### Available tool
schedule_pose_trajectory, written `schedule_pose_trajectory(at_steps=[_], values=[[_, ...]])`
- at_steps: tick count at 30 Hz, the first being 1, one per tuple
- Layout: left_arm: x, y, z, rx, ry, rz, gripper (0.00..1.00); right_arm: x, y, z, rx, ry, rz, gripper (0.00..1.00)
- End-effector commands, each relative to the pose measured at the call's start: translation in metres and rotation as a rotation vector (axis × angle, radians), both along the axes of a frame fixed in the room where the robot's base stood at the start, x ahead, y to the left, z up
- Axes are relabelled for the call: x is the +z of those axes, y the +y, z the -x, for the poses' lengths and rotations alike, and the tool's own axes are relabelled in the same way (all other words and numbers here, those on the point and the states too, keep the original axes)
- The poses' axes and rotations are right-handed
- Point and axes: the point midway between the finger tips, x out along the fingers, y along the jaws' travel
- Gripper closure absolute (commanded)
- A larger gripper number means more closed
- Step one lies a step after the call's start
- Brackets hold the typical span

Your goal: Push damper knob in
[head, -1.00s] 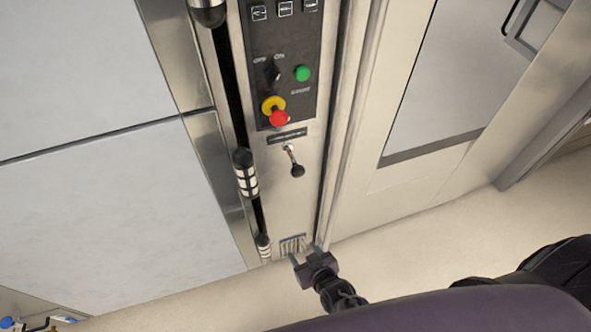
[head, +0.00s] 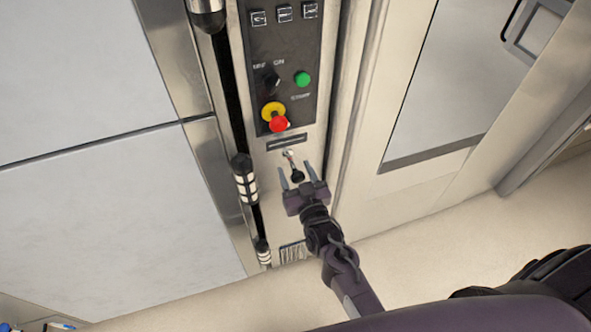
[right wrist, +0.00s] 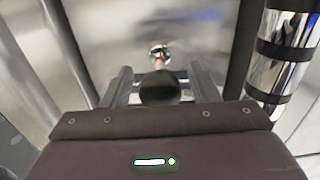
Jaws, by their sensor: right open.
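The damper knob (head: 297,175) is a dark ball on a short metal rod that comes out of the steel panel below the control box. In the right wrist view the knob (right wrist: 159,88) is a round black ball between my fingers, with its shiny mount behind it. My right gripper (head: 301,174) is open, with one finger on each side of the knob. In the right wrist view a gap shows between the knob and both fingers (right wrist: 158,84). My left gripper is not in view.
Above the knob is a black control panel (head: 285,60) with a red-and-yellow stop button (head: 279,123) and a green button (head: 302,79). Black-and-chrome handles (head: 244,178) run down its left side. A vent grille (head: 293,252) is below. A glass door (head: 440,80) stands right.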

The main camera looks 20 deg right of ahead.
Motion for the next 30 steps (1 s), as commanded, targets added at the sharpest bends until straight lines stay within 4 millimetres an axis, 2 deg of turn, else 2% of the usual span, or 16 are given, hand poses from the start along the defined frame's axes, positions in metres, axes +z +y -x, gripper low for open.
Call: schedule_pose_trajectory(at_steps=[10,22,26,30], values=[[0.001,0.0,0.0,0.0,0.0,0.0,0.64,0.0,0.0,-0.005,0.0,0.001,0.0,0.47],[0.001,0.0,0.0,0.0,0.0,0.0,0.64,0.0,0.0,-0.004,0.001,0.0,0.0,0.99],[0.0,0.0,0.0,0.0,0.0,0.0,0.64,0.0,0.0,-0.005,0.001,0.0,0.0,1.0],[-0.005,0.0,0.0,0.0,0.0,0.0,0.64,-0.001,0.001,-0.018,0.002,-0.004,0.001,1.0]])
